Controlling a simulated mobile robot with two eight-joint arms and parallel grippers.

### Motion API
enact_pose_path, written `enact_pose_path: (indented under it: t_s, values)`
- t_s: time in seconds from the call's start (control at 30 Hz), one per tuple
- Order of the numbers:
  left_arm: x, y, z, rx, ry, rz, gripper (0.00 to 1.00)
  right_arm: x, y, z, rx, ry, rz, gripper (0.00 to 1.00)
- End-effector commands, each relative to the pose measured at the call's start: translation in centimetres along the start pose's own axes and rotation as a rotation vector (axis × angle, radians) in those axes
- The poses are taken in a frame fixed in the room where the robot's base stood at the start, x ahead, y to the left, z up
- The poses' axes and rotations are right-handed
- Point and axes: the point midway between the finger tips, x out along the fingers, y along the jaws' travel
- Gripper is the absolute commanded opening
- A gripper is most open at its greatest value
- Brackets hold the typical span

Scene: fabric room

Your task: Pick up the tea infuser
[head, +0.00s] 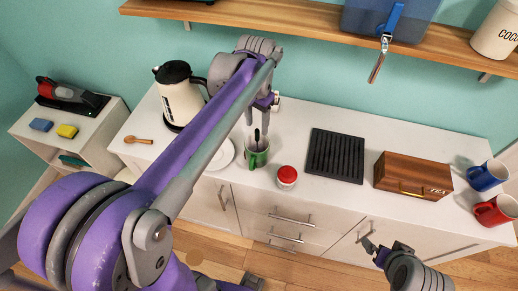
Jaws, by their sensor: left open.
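A green mug (249,160) stands on the white counter near the middle. A thin dark piece (257,134) sticks up out of it; it may be the tea infuser, but it is too small to tell. My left gripper (262,112) is open above and behind the mug, pointing down. Its fingers are partly hidden by my own arm, which crosses the view from the lower left. I see nothing held in it. My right gripper (373,250) is low in front of the counter, away from the mug, and its opening is unclear.
A white plate (226,156), partly behind my arm, and a red-lidded jar (287,177) flank the mug. A kettle (170,77) and wooden spoon (138,140) are left; a black rack (336,155), tea box (410,176), blue mug (486,177) and red mug (494,212) are right. A shelf (290,17) overhangs behind.

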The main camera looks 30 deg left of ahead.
Motion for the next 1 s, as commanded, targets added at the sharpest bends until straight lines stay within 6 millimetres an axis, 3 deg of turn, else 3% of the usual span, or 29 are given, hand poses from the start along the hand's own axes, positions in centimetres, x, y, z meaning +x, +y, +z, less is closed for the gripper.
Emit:
enact_pose_path:
  t_s: [0.6,0.9,1.0]
  values:
    - [7.3,0.1,0.1,0.000,0.001,-0.001,0.54,0.1,0.0,0.1,0.000,-0.001,0.000,1.00]
    - [7.7,0.1,0.1,0.000,0.001,-0.001,0.54,0.1,0.0,0.1,0.000,-0.001,0.000,1.00]
    - [7.7,0.1,0.1,-0.001,0.002,-0.001,0.35,0.1,0.0,0.1,0.000,-0.001,0.000,1.00]
